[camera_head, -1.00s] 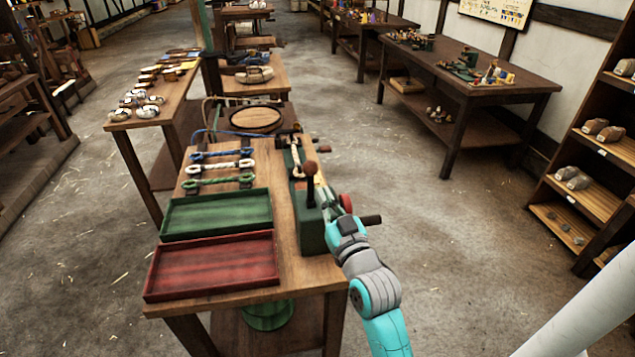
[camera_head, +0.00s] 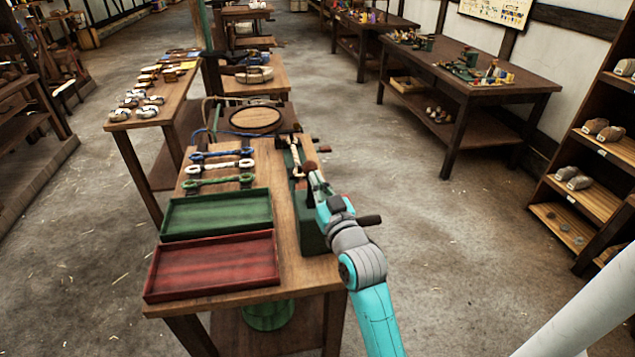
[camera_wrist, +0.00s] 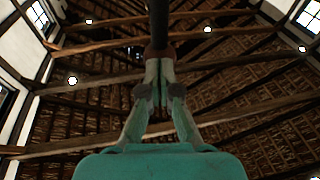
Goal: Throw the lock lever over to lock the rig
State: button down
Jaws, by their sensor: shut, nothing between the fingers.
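The green rig (camera_head: 311,235) stands along the right edge of the bench. The lock lever's dark red knob (camera_head: 309,167) shows at my fingertips, and its stem is mostly hidden by my gripper (camera_head: 318,182). In the wrist view my gripper (camera_wrist: 159,68) has its fingers together, with nothing between them. The brownish-red knob (camera_wrist: 150,51) and dark rod (camera_wrist: 158,20) of the lever show just beyond the tips. The fingertips look very close to the knob; I cannot tell whether they touch.
A green tray (camera_head: 217,231) and a red tray (camera_head: 160,287) lie left of the rig. Several rope pieces lie behind them. Open floor (camera_head: 450,260) lies to the right.

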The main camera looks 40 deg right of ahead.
aim_at(315, 167)
jog(key=shift+w+d+r+m+g+y, duration=0.1)
jog(key=shift+w+d+r+g+y, duration=0.15)
jog(key=shift+w+g, duration=0.2)
jog(key=shift+w+d+r+m+g+y, duration=0.1)
jog(key=shift+w+d+r+g+y, duration=0.05)
jog(key=shift+w+d+g, duration=0.3)
jog(key=shift+w+d+r+m+g+y, duration=0.1)
jog(key=shift+w+d+r+g+y, duration=0.1)
jog(key=shift+w+g, duration=0.25)
jog(key=shift+w+d+g+y, duration=0.6)
jog(key=shift+w+d+g, duration=0.1)
jog(key=shift+w+g, duration=0.35)
jog(key=shift+w+d+f, duration=0.1)
jog(key=shift+w+f, duration=0.05)
jog(key=shift+f, duration=0.05)
jog(key=shift+d+x, duration=0.2)
jog(key=shift+x, duration=0.75)
jog(key=shift+r, duration=0.15)
